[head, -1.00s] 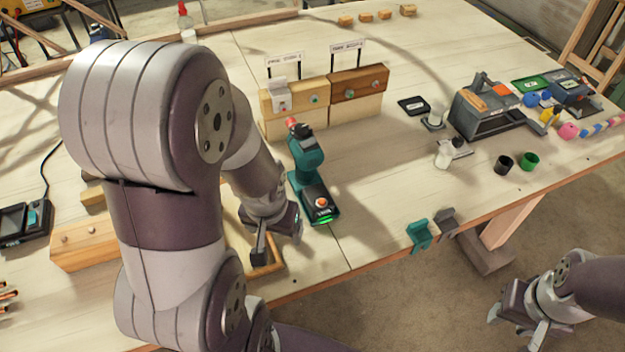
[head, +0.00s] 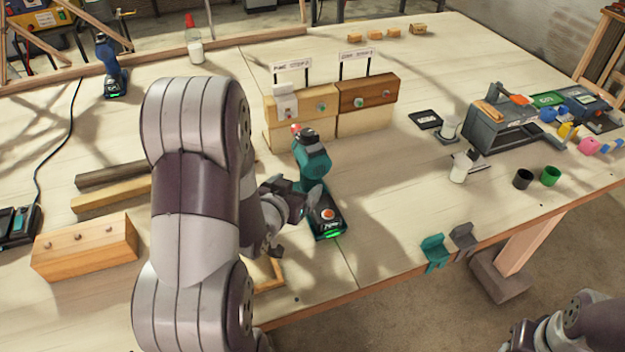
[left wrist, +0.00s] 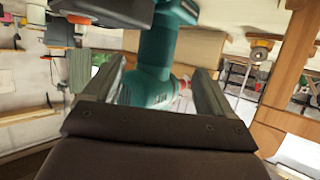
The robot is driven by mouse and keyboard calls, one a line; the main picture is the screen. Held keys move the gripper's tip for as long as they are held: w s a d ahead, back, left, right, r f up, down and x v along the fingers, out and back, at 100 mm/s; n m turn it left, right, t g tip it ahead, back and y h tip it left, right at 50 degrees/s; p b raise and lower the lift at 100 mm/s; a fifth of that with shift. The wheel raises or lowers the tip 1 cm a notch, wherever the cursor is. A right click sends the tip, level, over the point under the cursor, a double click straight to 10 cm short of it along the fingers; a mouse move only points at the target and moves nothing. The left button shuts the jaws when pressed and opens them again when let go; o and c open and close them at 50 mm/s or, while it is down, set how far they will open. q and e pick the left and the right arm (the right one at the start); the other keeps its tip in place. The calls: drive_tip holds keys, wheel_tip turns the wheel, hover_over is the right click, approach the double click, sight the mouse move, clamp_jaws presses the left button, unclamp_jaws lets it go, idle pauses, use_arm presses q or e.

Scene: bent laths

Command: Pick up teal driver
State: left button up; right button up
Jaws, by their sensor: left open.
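The teal driver (head: 313,160) stands upright on the bench near its front edge, its black base with an orange button and green light towards me. Its nose points at the wooden blocks behind. My left gripper (head: 296,215) is open just left of the driver's grip, low over the bench. In the left wrist view the driver (left wrist: 155,55) shows between the two spread fingers (left wrist: 160,95); I cannot tell whether either finger touches it. My right gripper (head: 525,335) is at the bottom right, off the bench, partly cut off by the frame.
Pine (head: 290,105) and dark wooden blocks (head: 368,92) with signs stand behind the driver. A blue driver (head: 108,65) stands at the back left. Teal (head: 434,250) and grey holders (head: 463,237) sit at the front edge. A grey toolbox (head: 490,130) is at the right.

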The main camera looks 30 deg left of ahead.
sight(306, 180)
use_arm(q)
drive_tip(key=x, duration=0.5)
drive_tip(key=shift+d+p, duration=0.25)
drive_tip(key=shift+p, duration=0.05)
drive_tip(key=shift+w+a+f, duration=0.1)
drive_tip(key=shift+w+f, duration=0.1)
drive_tip(key=shift+w, duration=0.2)
drive_tip(key=shift+s+r, duration=0.1)
drive_tip(key=shift+s, duration=0.05)
drive_tip(key=c, duration=1.4)
drive_tip(key=shift+r, duration=0.1)
clamp_jaws()
